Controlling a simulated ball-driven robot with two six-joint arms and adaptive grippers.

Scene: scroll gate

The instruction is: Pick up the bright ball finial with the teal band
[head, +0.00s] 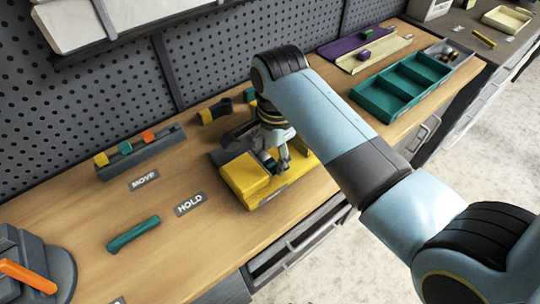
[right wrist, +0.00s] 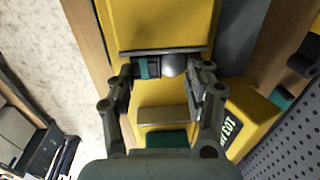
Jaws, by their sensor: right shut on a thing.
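The bright ball finial (right wrist: 174,66) shows in the right wrist view as a silvery ball with a teal band (right wrist: 147,68) on its left side. My right gripper (right wrist: 163,72) has one finger at each end of it and is shut on it. The finial lies close against the edge of a yellow block; I cannot tell whether it still touches anything below. In the head view, my right gripper (head: 275,160) is low over the yellow fixture (head: 243,180), and the fingers mostly hide the finial. My left gripper is not in view.
A dark rack (head: 140,155) with coloured pieces stands near the pegboard. A teal bar (head: 133,234) lies by the HOLD label (head: 190,204). A teal compartment tray (head: 365,102) and a purple tray (head: 348,46) stand at the back right.

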